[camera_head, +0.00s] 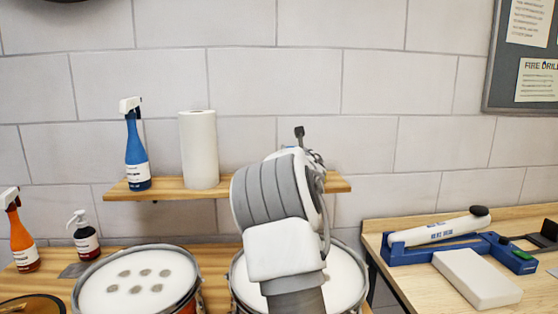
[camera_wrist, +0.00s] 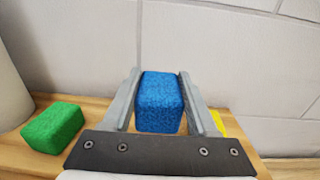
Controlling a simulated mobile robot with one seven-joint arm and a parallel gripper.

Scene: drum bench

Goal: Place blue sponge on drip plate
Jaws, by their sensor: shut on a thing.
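The blue sponge (camera_wrist: 160,103) sits between the two fingers of my gripper (camera_wrist: 160,73) in the wrist view, and the gripper is shut on it. It is at the wooden shelf (camera_wrist: 100,105); whether it touches the shelf I cannot tell.
A green sponge (camera_wrist: 53,127) lies left of my gripper; a yellow thing (camera_wrist: 218,122) is partly hidden at right. The shelf holds a paper roll (camera_head: 199,149) and a blue spray bottle (camera_head: 136,150). Below stand an orange spray bottle (camera_head: 22,238), soap bottle (camera_head: 86,241) and drums (camera_head: 137,282).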

